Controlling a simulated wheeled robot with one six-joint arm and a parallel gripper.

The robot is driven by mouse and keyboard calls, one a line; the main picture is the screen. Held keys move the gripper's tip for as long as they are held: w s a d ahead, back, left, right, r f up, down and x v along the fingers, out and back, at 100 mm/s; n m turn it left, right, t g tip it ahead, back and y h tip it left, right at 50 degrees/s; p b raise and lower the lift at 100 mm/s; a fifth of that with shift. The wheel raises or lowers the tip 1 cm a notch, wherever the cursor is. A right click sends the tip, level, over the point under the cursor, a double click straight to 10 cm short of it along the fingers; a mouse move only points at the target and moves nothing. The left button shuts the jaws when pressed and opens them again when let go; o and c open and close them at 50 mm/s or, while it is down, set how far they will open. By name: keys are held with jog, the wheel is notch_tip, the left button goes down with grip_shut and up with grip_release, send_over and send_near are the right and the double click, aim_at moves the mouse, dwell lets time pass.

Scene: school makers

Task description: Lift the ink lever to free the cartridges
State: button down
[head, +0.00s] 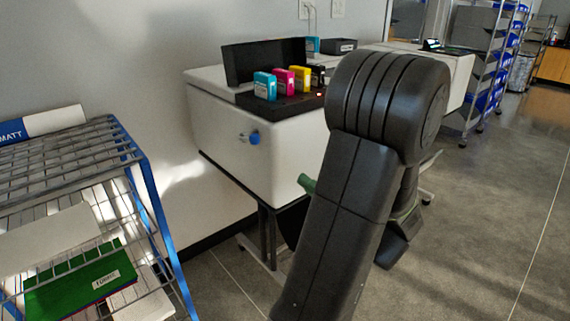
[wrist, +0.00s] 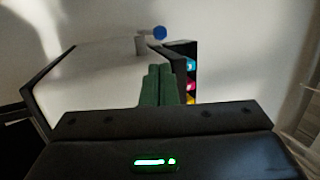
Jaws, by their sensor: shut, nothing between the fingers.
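The ink lever (head: 254,138) is a short grey stem with a blue knob on the end face of the white printer (head: 225,122). Its blue knob also shows in the wrist view (wrist: 159,33), beyond my fingertips. Cyan (head: 265,86), magenta (head: 284,81), yellow (head: 300,78) and black (head: 317,76) cartridges stand in the dark bay on the printer's top. My gripper (head: 307,184) has green fingers, lower and to the right of the lever in the head view. In the wrist view the green fingers (wrist: 158,84) lie together, empty and apart from the lever. My arm hides part of the printer.
A wire rack (head: 148,182) with blue edges stands at the left, holding a green pack (head: 80,280) and a MATT box (head: 42,123). A wall stands behind the printer. Shelving with blue bins (head: 490,75) stands far right. Grey floor (head: 490,220) is open at the right.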

aim_at(258, 142)
jog(key=p+x, duration=0.1)
jog(key=x, duration=1.2)
jog(key=shift+w+a, duration=0.2)
jog(key=shift+r, duration=0.15)
